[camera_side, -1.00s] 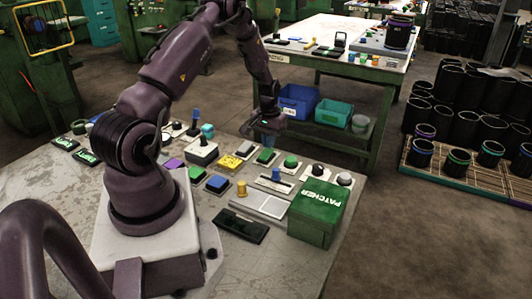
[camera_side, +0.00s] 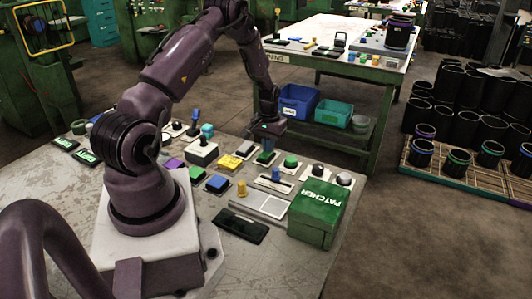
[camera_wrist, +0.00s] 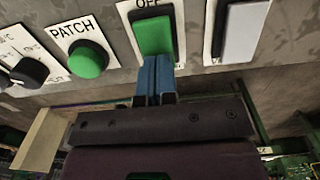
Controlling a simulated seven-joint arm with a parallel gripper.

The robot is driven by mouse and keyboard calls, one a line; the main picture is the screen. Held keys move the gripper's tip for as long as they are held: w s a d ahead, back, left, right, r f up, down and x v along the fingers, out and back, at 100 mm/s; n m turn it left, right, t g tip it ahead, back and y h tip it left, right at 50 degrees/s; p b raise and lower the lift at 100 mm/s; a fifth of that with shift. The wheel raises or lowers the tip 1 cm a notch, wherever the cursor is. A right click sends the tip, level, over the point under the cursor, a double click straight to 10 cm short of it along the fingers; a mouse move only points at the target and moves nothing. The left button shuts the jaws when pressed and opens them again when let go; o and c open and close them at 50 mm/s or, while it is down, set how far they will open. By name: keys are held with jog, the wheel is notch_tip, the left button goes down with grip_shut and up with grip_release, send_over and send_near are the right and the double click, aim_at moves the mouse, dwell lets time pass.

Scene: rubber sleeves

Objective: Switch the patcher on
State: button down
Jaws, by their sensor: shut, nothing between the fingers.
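A green rocker switch (camera_wrist: 153,32) sits on a white plate; the label at its top edge, partly cut off, seems to read OFF. It also shows in the side view (camera_side: 265,158), under my gripper (camera_side: 267,147). My gripper is shut and empty. In the wrist view its blue fingertips (camera_wrist: 155,72) are at the switch's lower end; I cannot tell whether they touch. The green box marked PATCHER (camera_side: 317,205) stands at the bench's right edge. A round green button (camera_wrist: 88,60) under the word PATCH is left of the switch in the wrist view.
A black knob (camera_wrist: 30,71) and a grey flat control (camera_wrist: 243,32) flank these in the wrist view. Several other controls crowd the bench, including a yellow one (camera_side: 230,162) and a blue one (camera_side: 218,183). A black slab (camera_side: 240,226) lies near the front.

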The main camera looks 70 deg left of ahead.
aim_at(264, 156)
jog(key=shift+r, duration=3.5)
jog(key=s+d, duration=0.2)
jog(key=shift+s+d+g+h, duration=0.15)
jog(key=shift+d+g+h, duration=0.15)
jog(key=shift+g+h, duration=0.1)
jog(key=s+d+r+m+t, duration=0.2)
jog(key=s+d+r+m, duration=0.1)
jog(key=d+r, duration=0.5)
jog(key=s+d+r+m+t, duration=0.2)
jog(key=s+d+r+m, duration=0.1)
jog(key=d+r, duration=0.6)
jog(key=s+d+r+m+t, duration=0.2)
jog(key=s+d+r+m, duration=0.1)
jog(key=d+r, duration=0.6)
jog(key=d, duration=0.3)
jog(key=shift+s+y, duration=0.35)
jog(key=shift+y, duration=0.05)
